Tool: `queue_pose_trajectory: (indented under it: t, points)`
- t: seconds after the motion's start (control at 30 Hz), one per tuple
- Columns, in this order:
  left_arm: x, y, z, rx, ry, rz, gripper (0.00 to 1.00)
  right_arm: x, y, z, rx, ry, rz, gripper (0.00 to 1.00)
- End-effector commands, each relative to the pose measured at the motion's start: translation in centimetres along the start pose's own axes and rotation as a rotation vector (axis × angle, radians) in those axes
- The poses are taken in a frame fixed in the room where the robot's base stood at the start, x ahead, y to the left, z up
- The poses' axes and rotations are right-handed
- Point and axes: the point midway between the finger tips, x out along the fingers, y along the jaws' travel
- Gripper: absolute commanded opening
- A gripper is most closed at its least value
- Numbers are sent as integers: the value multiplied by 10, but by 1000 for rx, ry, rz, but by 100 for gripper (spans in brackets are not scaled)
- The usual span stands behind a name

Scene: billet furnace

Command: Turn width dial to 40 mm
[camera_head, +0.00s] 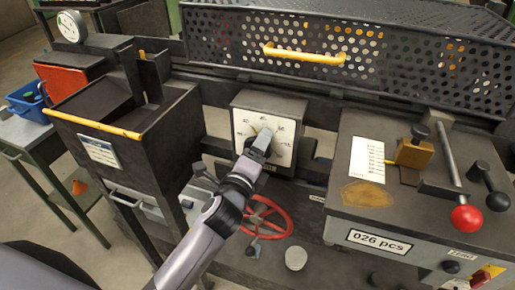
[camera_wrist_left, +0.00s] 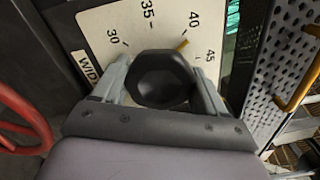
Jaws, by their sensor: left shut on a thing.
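The width dial is a white plate (camera_head: 241,124) on a dark box, with a black faceted knob (camera_wrist_left: 162,78) at its middle. In the left wrist view the scale reads 30, 35, 40 and 45. The knob's yellow pointer (camera_wrist_left: 182,44) is at or very close to the 40 mark. My left gripper (camera_head: 261,140) is shut on the knob, one finger on each side of it. In the head view the gripper covers most of the knob. My right gripper is not in view.
A red handwheel (camera_head: 278,221) is just below the dial. A bin with a yellow bar (camera_head: 95,124) stands left. A console with a red-ball lever (camera_head: 466,217) is at the right. A perforated guard (camera_head: 400,60) with a yellow handle (camera_head: 303,54) is above.

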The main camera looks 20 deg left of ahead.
Motion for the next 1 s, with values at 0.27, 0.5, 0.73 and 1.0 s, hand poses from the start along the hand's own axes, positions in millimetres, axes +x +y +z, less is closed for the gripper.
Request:
queue_pose_trajectory:
  t: [0.27,0.5,0.73,1.0]
  points:
    - [0,0,1,-120,-2,0,42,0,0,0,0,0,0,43]
    - [0,0,1,-155,-2,0,42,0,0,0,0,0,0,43]
    - [0,0,1,-157,-2,0,42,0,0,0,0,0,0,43]
    - [0,0,1,-155,-2,0,96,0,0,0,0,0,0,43]
